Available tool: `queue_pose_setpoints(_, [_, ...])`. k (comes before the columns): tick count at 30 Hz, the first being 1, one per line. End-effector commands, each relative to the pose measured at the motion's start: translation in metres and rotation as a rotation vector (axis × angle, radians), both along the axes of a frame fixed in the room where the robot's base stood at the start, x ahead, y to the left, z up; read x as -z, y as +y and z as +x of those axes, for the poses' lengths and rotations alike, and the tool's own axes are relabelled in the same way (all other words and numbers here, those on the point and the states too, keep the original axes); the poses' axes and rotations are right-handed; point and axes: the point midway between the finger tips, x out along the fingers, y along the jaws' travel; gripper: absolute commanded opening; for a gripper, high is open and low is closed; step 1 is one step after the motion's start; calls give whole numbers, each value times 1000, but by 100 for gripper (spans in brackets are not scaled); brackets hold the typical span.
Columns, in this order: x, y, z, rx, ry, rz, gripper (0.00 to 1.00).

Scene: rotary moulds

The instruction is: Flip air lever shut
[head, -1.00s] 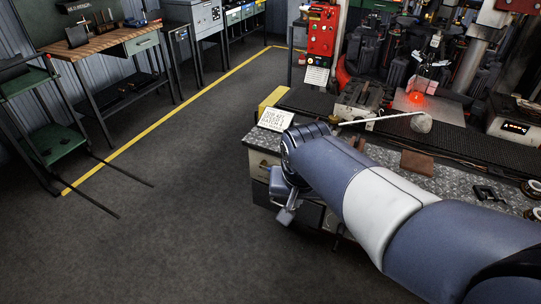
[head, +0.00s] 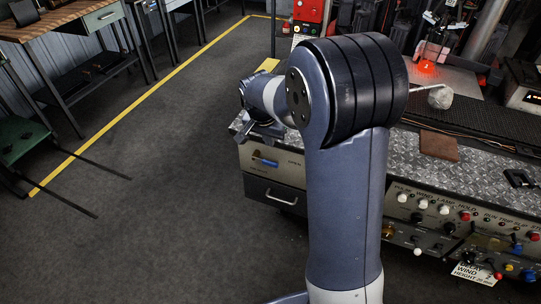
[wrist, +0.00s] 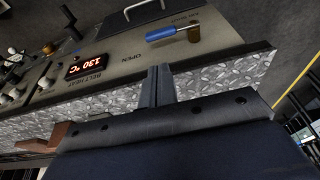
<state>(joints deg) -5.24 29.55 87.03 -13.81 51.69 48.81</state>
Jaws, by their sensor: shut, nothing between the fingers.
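The air lever (wrist: 174,32) has a blue handle on a brass-coloured pivot, on the beige front panel. It lies about level, its handle pointing from the pivot toward the printed word OPEN. It also shows in the head view (head: 265,162), on the panel's left part. My gripper (head: 262,131) is above the lever, over the bench's left end, partly hidden by my own arm. In the wrist view my gripper (wrist: 158,84) shows its fingers together, empty, over the edge of the diamond-plate top, apart from the lever.
A display reading 130 °C (wrist: 84,66) and several knobs sit along the panel from the lever. A drawer with a handle (head: 281,196) is below it. A brown block (head: 438,145) lies on the plate top. The floor at left is open.

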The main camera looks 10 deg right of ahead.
Motion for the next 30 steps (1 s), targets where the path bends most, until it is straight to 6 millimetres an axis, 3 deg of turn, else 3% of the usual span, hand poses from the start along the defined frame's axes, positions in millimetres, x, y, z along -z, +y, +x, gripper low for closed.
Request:
queue_pose_setpoints(3, [27, -5, 5, 0, 7, -1, 0])
queue_pose_setpoints(12, [74, -8, 10, -2, 3, -1, 0])
queue_pose_setpoints(18, [86, -8, 11, -1, 1, 0, 0])
queue_pose_setpoints(30, [88, -8, 11, -1, 0, 1, 0])
